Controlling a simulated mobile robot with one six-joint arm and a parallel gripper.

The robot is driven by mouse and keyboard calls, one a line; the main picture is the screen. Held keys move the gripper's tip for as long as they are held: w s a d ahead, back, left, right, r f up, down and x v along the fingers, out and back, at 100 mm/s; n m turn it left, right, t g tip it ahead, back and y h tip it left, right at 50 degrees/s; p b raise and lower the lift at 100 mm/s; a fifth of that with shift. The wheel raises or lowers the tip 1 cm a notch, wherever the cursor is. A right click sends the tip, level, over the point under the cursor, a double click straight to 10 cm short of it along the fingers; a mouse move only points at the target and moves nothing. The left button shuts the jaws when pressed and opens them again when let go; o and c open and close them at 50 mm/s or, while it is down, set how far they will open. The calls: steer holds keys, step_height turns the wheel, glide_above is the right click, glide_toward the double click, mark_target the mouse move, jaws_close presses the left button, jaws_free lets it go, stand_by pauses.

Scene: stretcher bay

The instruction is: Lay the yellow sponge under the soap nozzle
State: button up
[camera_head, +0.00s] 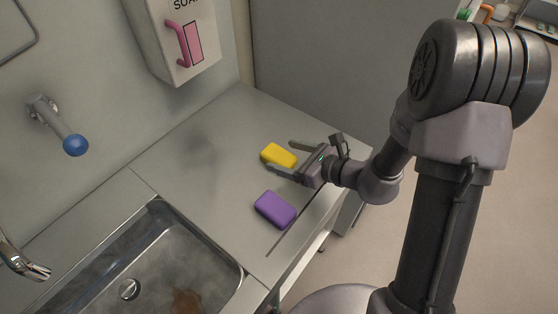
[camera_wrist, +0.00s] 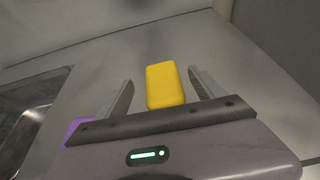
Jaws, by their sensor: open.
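The yellow sponge (camera_head: 279,155) lies flat on the grey counter near its right end. In the wrist view the yellow sponge (camera_wrist: 165,85) sits between the two fingers, with a gap on each side. My gripper (camera_head: 283,157) is open and low over the counter, its fingers on either side of the sponge; it also shows in the wrist view (camera_wrist: 160,85). The soap dispenser (camera_head: 185,35) hangs on the wall above the counter, with a pink lever on its front. Its nozzle cannot be made out.
A purple sponge (camera_head: 275,209) lies on the counter near the front edge, close to my gripper. A steel sink (camera_head: 222,262) is at the lower left. A blue-knobbed wall fitting (camera_head: 75,145) sticks out at left. The counter (camera_head: 190,145) below the dispenser is clear.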

mark_target(278, 154)
steer(key=b+x, duration=0.1)
steer(key=x, duration=0.3)
steer(key=shift+f, duration=0.2)
steer(key=shift+d+r, duration=0.1)
steer(key=shift+d, duration=0.05)
steer(key=c, duration=1.6)
steer(key=shift+o, duration=0.2)
step_height(278, 154, up, 10)
steer(key=p, duration=0.5)
steer(key=shift+g, duration=0.3)
steer(key=s+d+f, duration=0.1)
steer(key=d, duration=0.3)
steer(key=s+d+f, duration=0.1)
steer(key=d+f, duration=0.1)
steer(key=d, duration=0.3)
steer(key=s+d+f, duration=0.1)
steer(key=d, duration=0.3)
steer(key=shift+s+d+f, duration=0.25)
steer(key=shift+d+f, duration=0.05)
steer(key=shift+d, duration=0.05)
steer(key=shift+s+d+f, duration=0.1)
steer(key=shift+s+d, duration=0.05)
steer(key=shift+d, duration=0.1)
steer(key=shift+a, duration=0.1)
